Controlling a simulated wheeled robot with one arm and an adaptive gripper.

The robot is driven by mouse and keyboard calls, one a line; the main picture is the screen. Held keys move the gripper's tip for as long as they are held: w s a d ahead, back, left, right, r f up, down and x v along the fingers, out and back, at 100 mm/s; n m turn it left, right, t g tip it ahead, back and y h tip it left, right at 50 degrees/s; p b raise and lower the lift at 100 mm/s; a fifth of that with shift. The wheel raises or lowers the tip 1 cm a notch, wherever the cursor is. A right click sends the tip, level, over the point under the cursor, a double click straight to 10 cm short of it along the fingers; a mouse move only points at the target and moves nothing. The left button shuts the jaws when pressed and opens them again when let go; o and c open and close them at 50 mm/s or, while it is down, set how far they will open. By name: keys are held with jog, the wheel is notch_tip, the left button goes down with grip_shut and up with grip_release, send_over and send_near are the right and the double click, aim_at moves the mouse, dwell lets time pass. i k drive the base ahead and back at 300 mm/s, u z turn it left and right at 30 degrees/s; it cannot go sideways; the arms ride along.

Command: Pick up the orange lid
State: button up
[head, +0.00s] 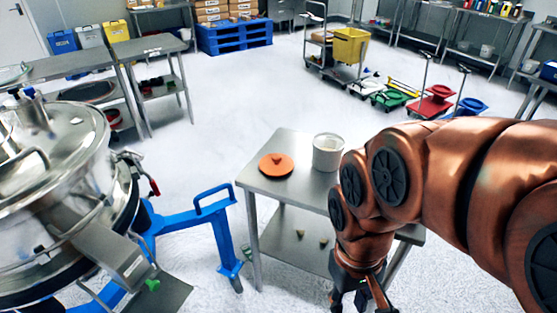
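The orange lid (276,165) is a round disc with a small raised knob. It lies flat on the left part of the small steel table's top (262,190). A white cylindrical container (328,152) stands just right of it on the same table. My gripper (361,300) hangs at the bottom edge of the view, in front of the table and to the lower right of the lid, well apart from it. Its finger parts spread downward, but the tips are cut off by the frame edge, so I cannot tell whether it is open or shut.
A large steel sifter (55,165) on a blue frame (190,222) stands at the left. Small pieces (323,242) lie on the table's lower shelf. A yellow bucket cart (350,46) and blue pallet (235,37) are far behind.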

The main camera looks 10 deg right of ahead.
aim_at(273, 165)
jog(key=u, duration=1.75)
jog(key=i, duration=0.7)
jog(key=z, duration=1.55)
